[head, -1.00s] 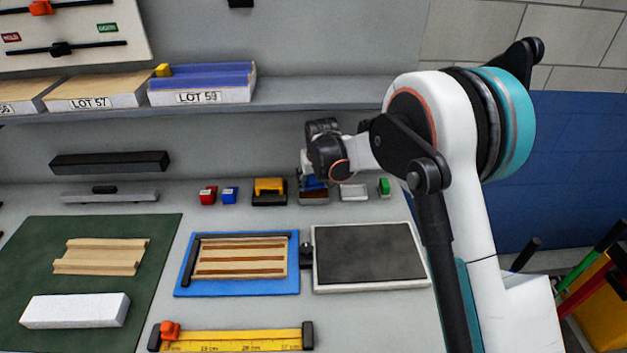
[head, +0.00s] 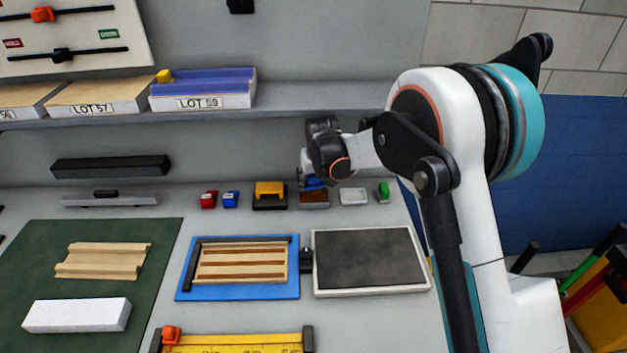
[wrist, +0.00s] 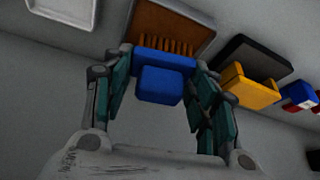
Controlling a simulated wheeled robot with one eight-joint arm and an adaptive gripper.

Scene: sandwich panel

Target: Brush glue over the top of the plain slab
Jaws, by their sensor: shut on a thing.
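The plain slab (head: 76,316) is a white block lying on the green mat (head: 150,240) at the front left in the head view. My gripper (wrist: 160,72) is shut on a blue brush (wrist: 160,84), well away from the slab at the back of the bench. The brush's tan bristles (wrist: 166,46) point at a brown-surfaced tray (wrist: 168,22); I cannot tell whether they touch it. In the head view my wrist partly hides the brush and the tray (head: 313,199).
A grooved wooden piece (head: 103,261) lies behind the slab. A blue board with wooden strips (head: 240,296) and a dark-topped plate (head: 370,258) lie mid-bench. A yellow-and-black item (head: 269,194) stands beside the tray. A yellow ruler (head: 240,342) lies at the front.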

